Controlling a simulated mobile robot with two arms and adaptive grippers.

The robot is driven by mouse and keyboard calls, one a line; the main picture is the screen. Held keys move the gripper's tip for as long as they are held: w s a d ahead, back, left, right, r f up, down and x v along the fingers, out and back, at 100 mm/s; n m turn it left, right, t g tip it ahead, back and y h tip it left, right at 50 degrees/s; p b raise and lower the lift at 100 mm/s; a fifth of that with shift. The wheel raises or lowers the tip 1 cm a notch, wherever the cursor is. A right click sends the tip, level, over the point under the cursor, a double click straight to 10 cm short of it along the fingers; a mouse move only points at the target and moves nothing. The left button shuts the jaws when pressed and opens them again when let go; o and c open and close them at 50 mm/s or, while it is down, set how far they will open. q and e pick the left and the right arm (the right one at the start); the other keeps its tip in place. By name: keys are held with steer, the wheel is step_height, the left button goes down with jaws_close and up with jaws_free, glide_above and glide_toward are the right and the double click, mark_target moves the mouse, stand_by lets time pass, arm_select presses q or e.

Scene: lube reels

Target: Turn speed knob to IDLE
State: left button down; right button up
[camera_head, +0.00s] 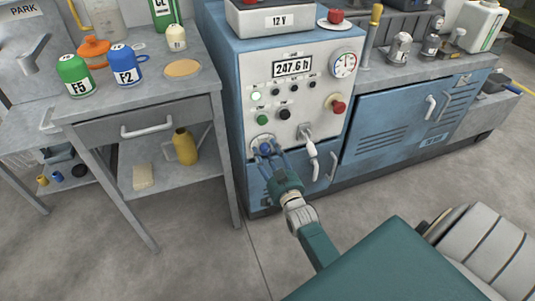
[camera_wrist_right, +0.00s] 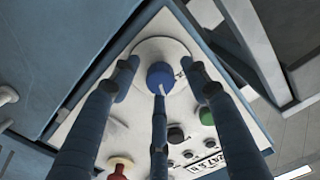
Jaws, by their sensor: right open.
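The speed knob is a blue round knob (camera_head: 265,148) on a pale round dial plate (camera_head: 261,138) at the lower left of the blue cabinet's white panel. In the right wrist view the knob (camera_wrist_right: 160,76) shows a white pointer line toward the lower right of the picture. The dial lettering is too small to read. My right gripper (camera_head: 267,153) is open in front of the knob. In the right wrist view its fingers (camera_wrist_right: 158,75) are spread around the knob with gaps visible; I cannot tell whether any finger touches it. My left gripper is not in view.
A grey table (camera_head: 120,97) with bottles stands to the left. Open floor lies in front.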

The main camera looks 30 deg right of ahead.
steer(key=c, duration=1.2)
steer(key=shift+o, duration=0.2)
